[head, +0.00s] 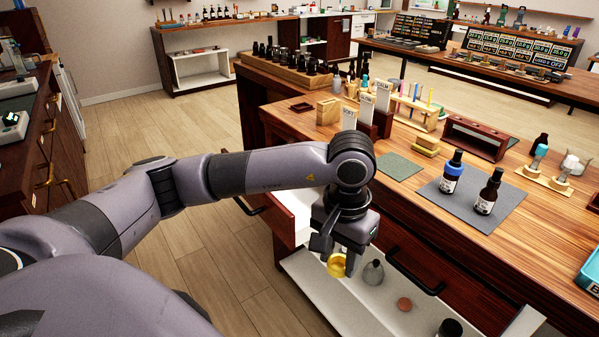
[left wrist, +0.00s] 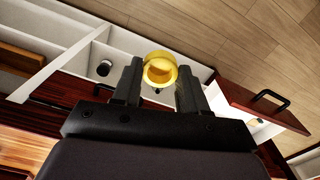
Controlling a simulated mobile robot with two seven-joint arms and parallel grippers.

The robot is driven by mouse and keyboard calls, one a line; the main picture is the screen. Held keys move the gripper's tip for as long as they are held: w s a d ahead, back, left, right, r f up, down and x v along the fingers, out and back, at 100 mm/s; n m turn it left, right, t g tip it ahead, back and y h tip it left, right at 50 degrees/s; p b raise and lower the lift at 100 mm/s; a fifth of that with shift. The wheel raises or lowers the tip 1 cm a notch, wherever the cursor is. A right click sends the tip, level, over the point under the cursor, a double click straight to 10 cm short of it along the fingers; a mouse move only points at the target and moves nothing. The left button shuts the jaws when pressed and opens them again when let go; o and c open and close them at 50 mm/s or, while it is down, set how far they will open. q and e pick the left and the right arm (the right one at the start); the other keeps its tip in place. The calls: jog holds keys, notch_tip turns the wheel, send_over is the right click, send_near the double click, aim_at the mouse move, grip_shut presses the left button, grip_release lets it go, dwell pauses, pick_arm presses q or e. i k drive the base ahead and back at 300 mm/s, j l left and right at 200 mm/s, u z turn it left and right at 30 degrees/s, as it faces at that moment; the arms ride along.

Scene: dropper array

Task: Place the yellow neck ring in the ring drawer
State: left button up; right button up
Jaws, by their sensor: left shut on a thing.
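My left gripper (head: 338,256) is shut on the yellow neck ring (head: 337,267), beside the wooden bench and above a white-lined space. In the left wrist view the ring (left wrist: 159,70) sits between the two fingertips, its opening facing the camera. A white-sided drawer (head: 292,203) stands open from the bench, left of the gripper and partly hidden by my arm. Its wooden front and dark handle (left wrist: 268,97) show at the right in the left wrist view. No label is readable on it. My right gripper is not in view.
Two dark bottles stand on a grey mat (head: 473,212) on the bench. Racks stand behind; the floor at left is clear.

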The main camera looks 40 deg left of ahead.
aim_at(294, 212)
jog(key=i+j+u, duration=0.15)
jog(key=i+j, duration=0.2)
jog(key=i+j+u, duration=0.1)
jog(key=i+j, duration=0.15)
jog(key=i, duration=0.2)
